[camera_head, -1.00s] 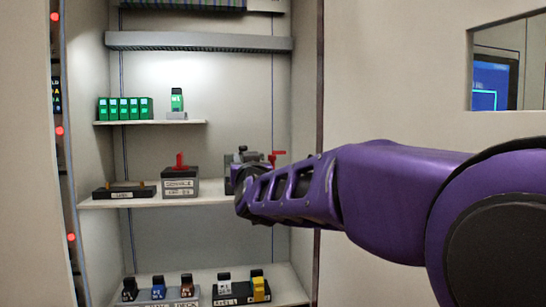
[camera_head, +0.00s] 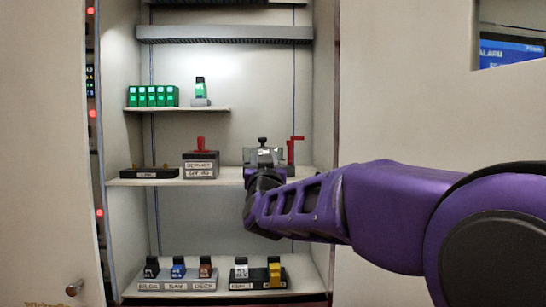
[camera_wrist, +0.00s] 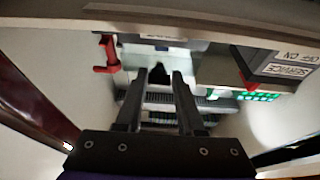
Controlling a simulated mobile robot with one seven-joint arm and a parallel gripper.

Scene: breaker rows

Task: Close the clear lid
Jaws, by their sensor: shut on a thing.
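The clear lid (camera_head: 274,155) is a see-through panel with a dark knob (camera_head: 262,141) at its top, on the right of the middle shelf. It looks raised, but its exact angle is hard to tell. My gripper (camera_head: 262,175) is in front of it, just below the panel. In the wrist view my gripper (camera_wrist: 158,78) has its two fingers around a dark piece (camera_wrist: 158,72), which seems to be part of the lid. The device under the lid is mostly hidden behind my gripper.
A red handle (camera_head: 291,152) stands close to the lid's right. A service box with a red lever (camera_head: 201,165) and a low black block (camera_head: 150,173) are to the left. Green breakers (camera_head: 152,96) sit above, and several coloured ones (camera_head: 178,268) below. The cabinet's right wall is near.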

